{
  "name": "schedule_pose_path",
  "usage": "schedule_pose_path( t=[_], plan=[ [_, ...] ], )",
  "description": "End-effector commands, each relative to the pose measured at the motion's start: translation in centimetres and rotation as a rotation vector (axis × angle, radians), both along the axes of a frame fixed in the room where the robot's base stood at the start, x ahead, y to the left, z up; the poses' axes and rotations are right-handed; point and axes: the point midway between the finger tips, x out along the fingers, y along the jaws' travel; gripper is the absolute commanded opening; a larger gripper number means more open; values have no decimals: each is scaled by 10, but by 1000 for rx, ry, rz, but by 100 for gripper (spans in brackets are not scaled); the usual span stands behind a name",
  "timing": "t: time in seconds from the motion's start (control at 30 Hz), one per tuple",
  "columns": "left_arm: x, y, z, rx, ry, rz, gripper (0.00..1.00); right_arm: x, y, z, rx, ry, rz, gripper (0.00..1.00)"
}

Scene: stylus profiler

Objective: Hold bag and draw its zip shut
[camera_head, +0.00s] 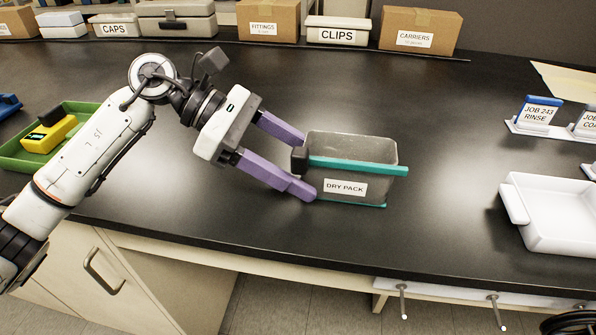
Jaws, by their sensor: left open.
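The bag (375,190) is a grey, translucent box-like pouch labelled "DRY PACK". It stands upright on the black bench. A teal zip track (365,167) runs along its front side near the top, with a dark slider block (299,159) at the track's left end. My left gripper (308,167) reaches in from the left with its two purple fingers apart. The fingertips lie on either side of the bag's left end, by the dark block. Contact between fingers and bag cannot be told. My right gripper is not in view.
A green tray (20,158) with a yellow device stands at the left. A white tray (570,245) and job card holders (537,113) are at the right. Labelled boxes (420,30) line the back. The bench's front edge runs just below the bag.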

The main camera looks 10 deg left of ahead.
Motion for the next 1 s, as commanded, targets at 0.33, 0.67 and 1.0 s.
schedule_pose_path(
  t=[0.33, 0.67, 1.0],
  plan=[
    [0, -7, -4, 0, -1, 0, 62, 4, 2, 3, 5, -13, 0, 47],
    [0, -7, -4, 0, -2, 0, 62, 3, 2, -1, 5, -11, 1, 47],
    [0, -7, -3, 0, -1, -1, 61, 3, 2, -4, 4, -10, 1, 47]
  ],
)
